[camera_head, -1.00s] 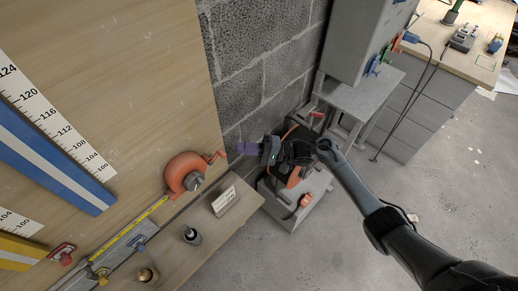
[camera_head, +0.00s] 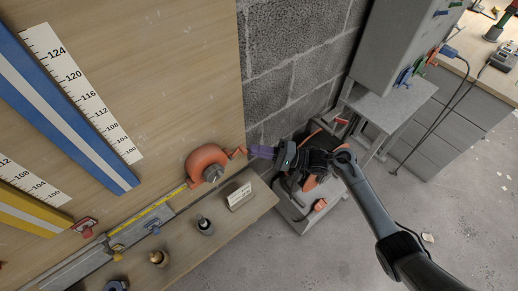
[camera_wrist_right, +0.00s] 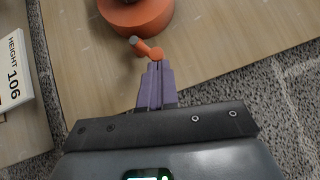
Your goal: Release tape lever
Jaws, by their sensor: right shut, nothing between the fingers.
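The orange tape reel (camera_head: 205,158) is mounted at the lower right of the wooden board, with yellow tape (camera_head: 165,200) running out to the lower left. Its small orange lever (camera_head: 238,153) sticks out on the right. In the right wrist view the lever (camera_wrist_right: 146,47) has a grey tip and a round knob end, beside the reel (camera_wrist_right: 137,10). My right gripper (camera_head: 250,150) has purple fingers, shut and empty. In the right wrist view its fingertips (camera_wrist_right: 156,64) are right at the lever's knob; I cannot tell whether they touch. My left gripper is not in view.
A ledge below the reel holds a white card (camera_head: 240,196), reading HEIGHT 106 in the wrist view (camera_wrist_right: 12,75), and a dark-topped knob (camera_head: 205,225). A block wall (camera_head: 300,75) stands behind my gripper. A grey cabinet (camera_head: 405,40) stands to the right. Open floor lies at lower right.

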